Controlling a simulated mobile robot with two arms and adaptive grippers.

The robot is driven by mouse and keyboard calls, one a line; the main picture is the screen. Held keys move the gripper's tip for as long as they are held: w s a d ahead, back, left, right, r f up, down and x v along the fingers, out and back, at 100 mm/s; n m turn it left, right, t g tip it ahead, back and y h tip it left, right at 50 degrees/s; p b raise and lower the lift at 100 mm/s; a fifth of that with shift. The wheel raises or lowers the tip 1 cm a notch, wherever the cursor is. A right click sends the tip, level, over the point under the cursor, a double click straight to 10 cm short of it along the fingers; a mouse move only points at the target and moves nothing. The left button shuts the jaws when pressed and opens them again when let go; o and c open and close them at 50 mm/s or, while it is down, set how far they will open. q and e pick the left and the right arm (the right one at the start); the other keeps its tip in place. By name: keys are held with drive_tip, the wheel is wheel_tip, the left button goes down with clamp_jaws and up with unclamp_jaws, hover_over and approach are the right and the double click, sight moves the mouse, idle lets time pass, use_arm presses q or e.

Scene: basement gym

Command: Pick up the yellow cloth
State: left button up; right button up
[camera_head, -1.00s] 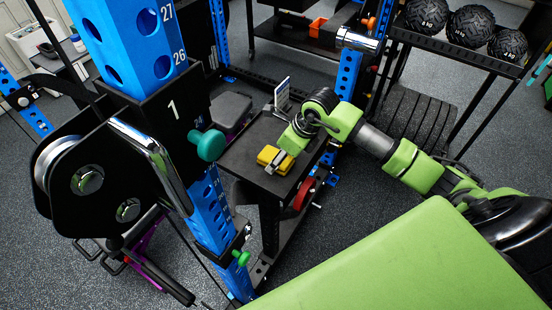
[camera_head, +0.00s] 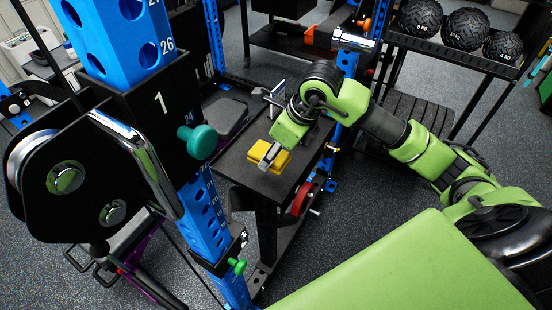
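The yellow cloth (camera_head: 259,149) is a small folded block lying on the black top of a small cart (camera_head: 239,172). My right gripper (camera_head: 267,159) reaches in from the right, and its fingers are over the front of the cloth, hiding part of it. Yellow shows on both sides of the fingers. I cannot tell whether they touch the cloth or whether they are open or shut. My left gripper is not in view.
A blue rack post (camera_head: 209,215) with a black pulley block (camera_head: 70,185) and a green knob (camera_head: 197,141) stands left of the cart. A small upright item (camera_head: 277,92) is behind the cloth. A shelf with black balls (camera_head: 468,28) is at the back right.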

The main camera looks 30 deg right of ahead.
drive_tip(key=s+a+r+b, duration=0.2)
drive_tip(key=s+a+r, duration=0.3)
drive_tip(key=s, duration=0.3)
drive_tip(key=shift+a+r, duration=0.15)
drive_tip(key=shift+a, duration=0.45)
drive_tip(key=shift+w, duration=0.1)
drive_tip(key=shift+o, duration=1)
